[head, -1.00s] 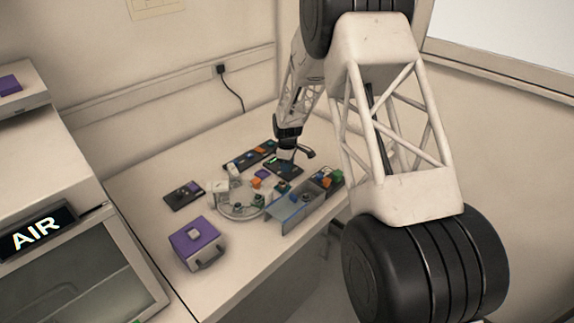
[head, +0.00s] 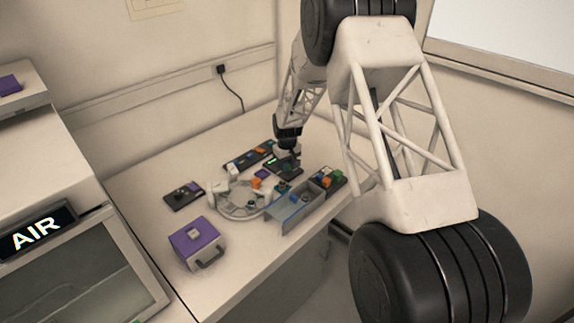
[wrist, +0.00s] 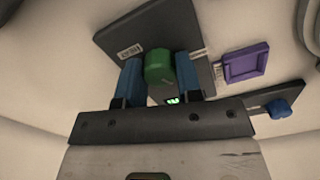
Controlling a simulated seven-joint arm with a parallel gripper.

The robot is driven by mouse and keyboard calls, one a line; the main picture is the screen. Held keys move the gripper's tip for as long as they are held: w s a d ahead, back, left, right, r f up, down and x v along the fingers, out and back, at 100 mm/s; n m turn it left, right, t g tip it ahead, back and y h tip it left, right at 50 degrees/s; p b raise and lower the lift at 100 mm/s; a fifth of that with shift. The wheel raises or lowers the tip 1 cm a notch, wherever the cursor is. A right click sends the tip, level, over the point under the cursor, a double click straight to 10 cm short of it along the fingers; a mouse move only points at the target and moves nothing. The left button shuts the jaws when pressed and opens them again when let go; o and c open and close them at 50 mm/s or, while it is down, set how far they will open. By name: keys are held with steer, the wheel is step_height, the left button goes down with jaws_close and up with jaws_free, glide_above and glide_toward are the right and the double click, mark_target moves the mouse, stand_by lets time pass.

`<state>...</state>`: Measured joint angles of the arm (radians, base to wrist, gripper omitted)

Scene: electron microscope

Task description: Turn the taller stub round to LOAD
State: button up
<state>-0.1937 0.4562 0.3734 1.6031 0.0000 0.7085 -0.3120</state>
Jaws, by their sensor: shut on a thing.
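My gripper (wrist: 159,78) is shut on a green knob (wrist: 159,66), with one blue fingertip on each side of it. The knob stands on a dark panel (wrist: 124,38) with a white label; a small green readout (wrist: 172,100) shows between the fingers. In the head view my gripper (head: 288,163) is low over this panel, behind the pale round carousel (head: 236,213). Small parts stand on the carousel. They are too small to tell which is the taller stub, and no LOAD mark can be read.
A purple case (head: 195,243) stands at the front left. A dark panel (head: 183,196) lies at the left. An open grey bin (head: 290,213) is right of the carousel. In the wrist view a purple square tray (wrist: 246,62) and a blue knob (wrist: 279,108) are close by at right.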

mark_target(287, 165)
steer(key=m, duration=0.5)
steer(key=shift+m, duration=0.3)
stand_by(0.4)
steer(key=o, duration=0.9)
steer(key=shift+o, duration=0.2)
steer(key=shift+r, duration=0.15)
steer(key=shift+r, duration=3.8)
